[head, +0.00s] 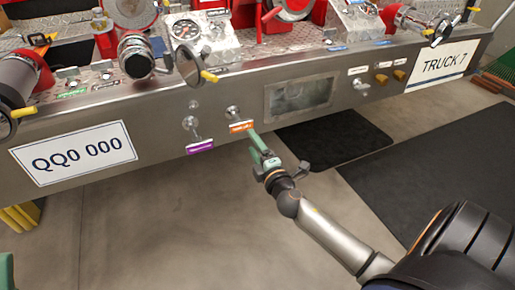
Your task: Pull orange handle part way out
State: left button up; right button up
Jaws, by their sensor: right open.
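The orange-labelled handle (234,113) is a small silver pull knob on the truck's front bumper, just above its orange label (242,127). My right gripper (253,134) is open, with its green fingers pointing up toward the bumper. Its tips are just below and right of the orange label in the picture. I see nothing between the fingers, and I cannot tell how far the tips are from the panel. A green piece (6,271) at the lower left edge may be part of my left gripper; its jaws do not show.
A similar silver handle (191,125) with a purple label (200,146) is left of the orange one. A recessed window (299,96) is to the right. Gauges, hoses and yellow-tipped levers line the bumper's top. The floor below is clear, with dark mats (430,170) at right.

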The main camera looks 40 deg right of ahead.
jog(key=shift+v, duration=1.25)
